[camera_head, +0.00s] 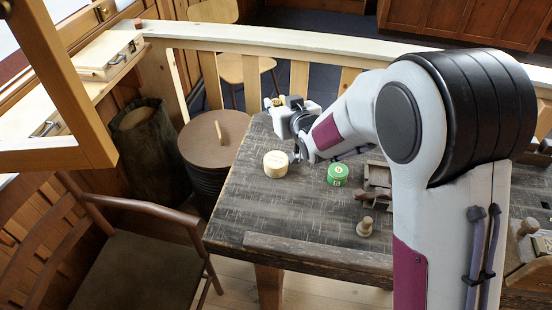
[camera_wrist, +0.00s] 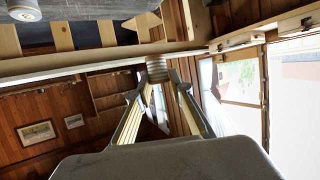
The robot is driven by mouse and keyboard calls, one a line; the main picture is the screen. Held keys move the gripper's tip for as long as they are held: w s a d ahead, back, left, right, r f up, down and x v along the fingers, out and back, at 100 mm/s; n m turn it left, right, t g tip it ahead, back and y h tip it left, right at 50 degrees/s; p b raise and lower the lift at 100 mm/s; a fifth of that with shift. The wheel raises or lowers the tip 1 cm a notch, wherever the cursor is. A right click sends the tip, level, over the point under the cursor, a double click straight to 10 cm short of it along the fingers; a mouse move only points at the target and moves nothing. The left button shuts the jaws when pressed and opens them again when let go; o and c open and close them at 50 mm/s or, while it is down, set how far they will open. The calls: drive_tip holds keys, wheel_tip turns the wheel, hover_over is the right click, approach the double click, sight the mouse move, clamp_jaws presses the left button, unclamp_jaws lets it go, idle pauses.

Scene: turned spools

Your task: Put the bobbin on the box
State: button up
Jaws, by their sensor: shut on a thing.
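My gripper (camera_wrist: 156,84) is shut on a small banded white-and-brown bobbin (camera_wrist: 154,68), which sits between the fingertips in the wrist view. In the head view my gripper (camera_head: 282,104) is at the table's far left corner, raised above the top and pointing away to the left. The held bobbin is small and partly hidden there. A pale round box (camera_head: 276,164) stands on the table below and nearer than my gripper. A green round box (camera_head: 338,174) stands to its right. I cannot tell which of them the task means.
The dark worn table (camera_head: 290,212) has clear room at its front left. A small turned wooden piece (camera_head: 365,227) stands near its front edge. A brown wooden object (camera_head: 377,178) lies right of the green box. A round lidded barrel (camera_head: 210,140) and a pale railing (camera_head: 250,40) stand beyond the table.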

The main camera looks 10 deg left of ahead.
drive_tip(key=s+d+f, duration=0.1)
drive_tip(key=s, duration=0.5)
drive_tip(key=shift+d+f+g, duration=0.2)
drive_tip(key=shift+f+g, duration=0.05)
drive_tip(key=shift+g, duration=0.05)
hover_over(278, 163)
drive_tip(key=shift+a+f, duration=0.1)
drive_tip(key=shift+f, duration=2.85)
drive_tip(key=shift+f, duration=2.05)
drive_tip(key=shift+f, duration=0.15)
